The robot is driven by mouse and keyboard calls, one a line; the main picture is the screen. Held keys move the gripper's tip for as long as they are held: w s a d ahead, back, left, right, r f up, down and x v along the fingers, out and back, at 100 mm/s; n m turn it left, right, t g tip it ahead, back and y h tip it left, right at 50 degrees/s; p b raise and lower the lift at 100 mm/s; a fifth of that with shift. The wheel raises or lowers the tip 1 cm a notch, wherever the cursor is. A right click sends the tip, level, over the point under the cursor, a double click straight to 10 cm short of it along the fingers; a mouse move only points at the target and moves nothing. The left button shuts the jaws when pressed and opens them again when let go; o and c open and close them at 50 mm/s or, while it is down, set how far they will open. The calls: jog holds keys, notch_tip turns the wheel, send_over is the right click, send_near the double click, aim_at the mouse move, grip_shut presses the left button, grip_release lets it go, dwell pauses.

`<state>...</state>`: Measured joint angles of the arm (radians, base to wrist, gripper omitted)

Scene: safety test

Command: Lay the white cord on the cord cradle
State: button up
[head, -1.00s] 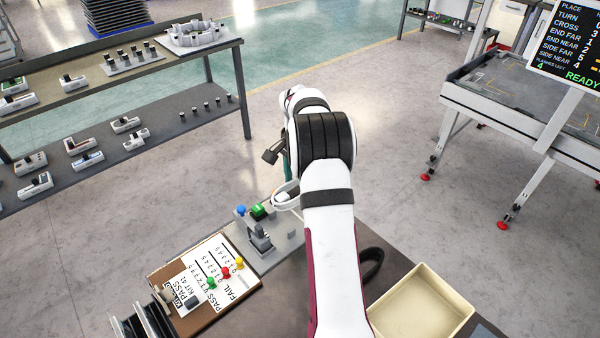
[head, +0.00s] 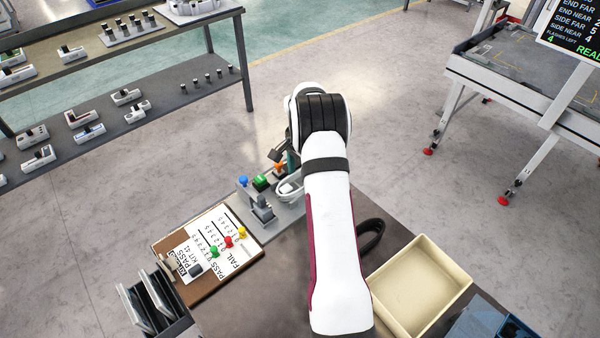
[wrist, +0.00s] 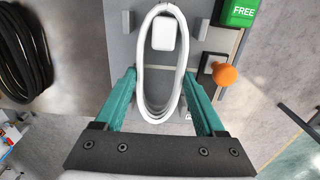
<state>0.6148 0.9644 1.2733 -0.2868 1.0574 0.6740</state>
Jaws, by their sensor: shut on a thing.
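The white cord (wrist: 141,62) is a long oval coil between the teal fingers of my gripper (wrist: 160,78). The gripper is shut on the coil's near part. A white block (wrist: 164,33) shows inside the loop; I cannot tell whether it belongs to the cord or to what is beneath. The coil is over a grey plate (wrist: 116,58) with small grey posts on both sides; I cannot tell whether it touches. These seem to be the cord cradle, mostly covered by the coil. In the head view the cord (head: 287,197) shows left of my arm, which hides most of the gripper.
An orange knob (wrist: 222,74) stands close right of the fingers, with a green FREE block (wrist: 238,12) beyond. A black coil (wrist: 24,50) lies to the left. In the head view, a clipboard (head: 172,258) with coloured pins, a cream bin (head: 462,303) and black racks (head: 150,300) occupy the bench.

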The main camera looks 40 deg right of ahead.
jog(key=o, duration=1.5)
jog(key=shift+r, duration=0.1)
